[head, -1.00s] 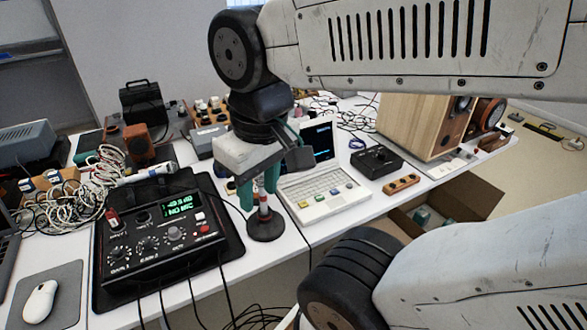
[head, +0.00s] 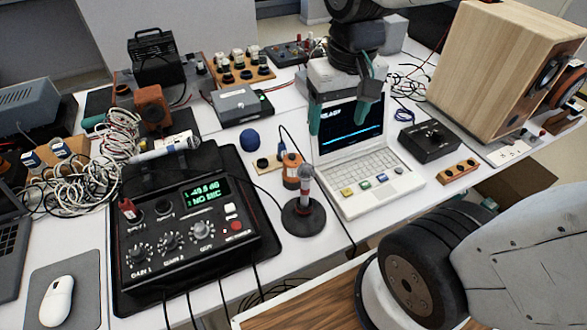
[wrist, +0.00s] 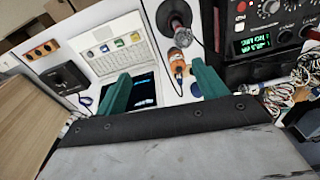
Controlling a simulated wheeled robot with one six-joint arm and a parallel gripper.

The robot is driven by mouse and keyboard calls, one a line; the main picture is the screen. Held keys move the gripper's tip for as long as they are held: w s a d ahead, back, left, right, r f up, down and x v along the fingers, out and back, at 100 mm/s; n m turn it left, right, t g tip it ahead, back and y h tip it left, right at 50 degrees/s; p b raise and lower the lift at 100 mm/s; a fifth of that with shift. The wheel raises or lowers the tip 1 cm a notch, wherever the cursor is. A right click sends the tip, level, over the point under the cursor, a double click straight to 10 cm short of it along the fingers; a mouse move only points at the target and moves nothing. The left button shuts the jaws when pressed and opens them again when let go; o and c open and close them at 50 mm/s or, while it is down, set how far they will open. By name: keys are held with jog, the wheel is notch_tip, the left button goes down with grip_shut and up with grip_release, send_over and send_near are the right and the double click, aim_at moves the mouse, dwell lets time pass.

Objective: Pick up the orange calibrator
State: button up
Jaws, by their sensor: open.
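The orange calibrator (head: 291,171) stands on the white table just behind the black-based microphone (head: 302,215), which hides part of it. In the wrist view the calibrator (wrist: 182,66) shows between my finger lines, nearer the right finger. My gripper (head: 340,110) is open and empty, with its green fingers in front of the laptop screen, up and to the right of the calibrator in the head view. The fingers also show in the wrist view (wrist: 160,76). They look apart from the calibrator.
The white laptop (head: 368,175) is to the calibrator's right. The black mixer unit (head: 190,235) with a lit display is to its left. A blue ball (head: 249,139) sits behind it, and a thin black cable runs beside it. A wooden speaker (head: 500,65) stands at the right.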

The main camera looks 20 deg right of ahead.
jog(key=w+f, duration=0.6)
jog(key=w, duration=0.1)
jog(key=m, duration=0.2)
send_over(292, 156)
jog(key=shift+g, duration=0.4)
jog(key=f, duration=0.9)
jog(key=shift+s+f, duration=0.25)
jog(key=shift+f, duration=0.1)
jog(key=f, duration=0.8)
jog(key=shift+w, duration=0.2)
jog(key=c, duration=1.3)
